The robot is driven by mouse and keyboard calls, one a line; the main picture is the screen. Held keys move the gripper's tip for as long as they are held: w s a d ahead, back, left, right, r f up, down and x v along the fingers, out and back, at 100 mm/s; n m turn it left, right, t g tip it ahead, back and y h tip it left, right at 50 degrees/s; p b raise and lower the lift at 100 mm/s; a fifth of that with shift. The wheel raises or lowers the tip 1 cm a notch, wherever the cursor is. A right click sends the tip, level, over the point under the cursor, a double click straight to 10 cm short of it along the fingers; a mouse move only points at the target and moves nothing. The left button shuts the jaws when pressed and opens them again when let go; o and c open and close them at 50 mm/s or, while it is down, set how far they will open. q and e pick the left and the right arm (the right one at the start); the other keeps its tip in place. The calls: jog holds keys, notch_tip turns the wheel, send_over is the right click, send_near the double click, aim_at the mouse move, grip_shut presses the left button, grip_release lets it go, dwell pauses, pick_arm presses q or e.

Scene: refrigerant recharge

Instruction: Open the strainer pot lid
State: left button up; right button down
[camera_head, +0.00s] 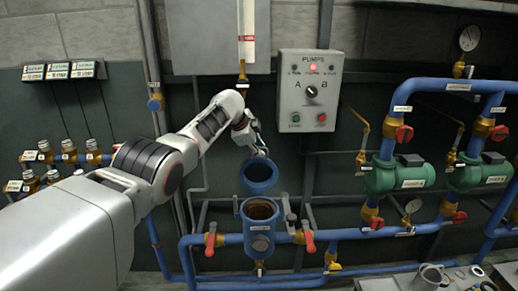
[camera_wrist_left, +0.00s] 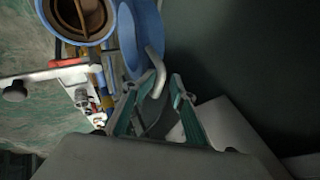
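The strainer pot (camera_head: 261,226) is a blue upright body in the pipework, and its brown, hollow inside shows from above. Its blue lid (camera_head: 259,175) stands swung up above the back of the pot, so the pot is open. In the left wrist view the pot's mouth (camera_wrist_left: 82,18) is at the top left, beside the lid (camera_wrist_left: 128,42). My left gripper (camera_head: 262,150) is at the lid's upper edge. In the wrist view its teal fingers (camera_wrist_left: 162,78) are apart, with the lid's grey bent handle (camera_wrist_left: 158,68) between the tips, close to the left finger. My right gripper is not in view.
A red valve handle (camera_head: 210,240) and another red handle (camera_head: 309,240) flank the pot on the blue pipe. A pump control box (camera_head: 309,92) hangs above right. Green pumps (camera_head: 400,175) stand to the right. Brass-capped fittings (camera_head: 68,152) are at the left.

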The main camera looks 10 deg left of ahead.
pick_arm(q)
jog(key=shift+d, duration=0.2)
jog(key=shift+r, duration=0.25)
jog(key=shift+s+a+r, duration=0.1)
jog(key=shift+r, duration=0.1)
jog(key=shift+v, duration=0.8)
jog(key=v, duration=0.9)
jog(key=shift+s+a, duration=0.35)
jog(key=shift+r, duration=0.1)
jog(key=shift+c, duration=0.3)
